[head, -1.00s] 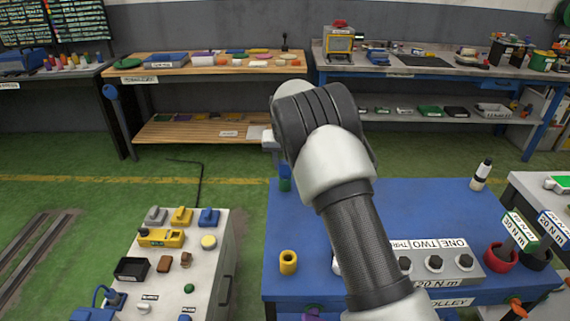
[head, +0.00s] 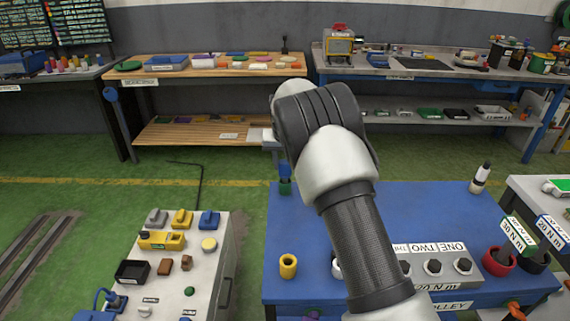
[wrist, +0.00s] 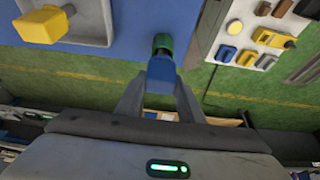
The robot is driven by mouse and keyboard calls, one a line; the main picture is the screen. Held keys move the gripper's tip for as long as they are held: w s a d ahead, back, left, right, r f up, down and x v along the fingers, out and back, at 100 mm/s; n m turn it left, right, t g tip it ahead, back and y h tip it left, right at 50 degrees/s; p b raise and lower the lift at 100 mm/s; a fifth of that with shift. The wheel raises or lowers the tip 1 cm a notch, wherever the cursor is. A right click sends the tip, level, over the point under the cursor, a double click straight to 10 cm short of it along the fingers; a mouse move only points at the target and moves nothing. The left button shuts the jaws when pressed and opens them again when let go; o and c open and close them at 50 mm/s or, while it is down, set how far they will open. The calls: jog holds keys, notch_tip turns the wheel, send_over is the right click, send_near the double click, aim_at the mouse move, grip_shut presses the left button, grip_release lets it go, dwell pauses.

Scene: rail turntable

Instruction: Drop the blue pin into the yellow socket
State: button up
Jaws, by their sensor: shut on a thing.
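The blue pin (head: 285,170) is upright at the far left of the blue trolley, directly over a green socket (head: 285,187). In the wrist view my gripper (wrist: 160,92) is shut on the blue pin (wrist: 161,70), one finger on each side. The green socket (wrist: 164,42) shows just beyond its end; I cannot tell whether the pin's tip is inside it. The yellow socket (head: 288,266) stands near the trolley's front left, nearer to me, its dark opening facing up and empty. In the head view my arm hides most of the gripper.
The blue trolley top (head: 300,225) is clear between the green and yellow sockets. A grey cabinet (head: 215,265) with several small parts stands to the left. A grey tray with a yellow block (wrist: 42,24) shows in the wrist view. A labelled bolt block (head: 440,265) lies right.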

jog(key=shift+r+p, duration=1.5)
jog(key=shift+r, duration=1.15)
notch_tip(320, 180, up, 5)
jog(key=p, duration=0.3)
jog(key=shift+s, duration=0.1)
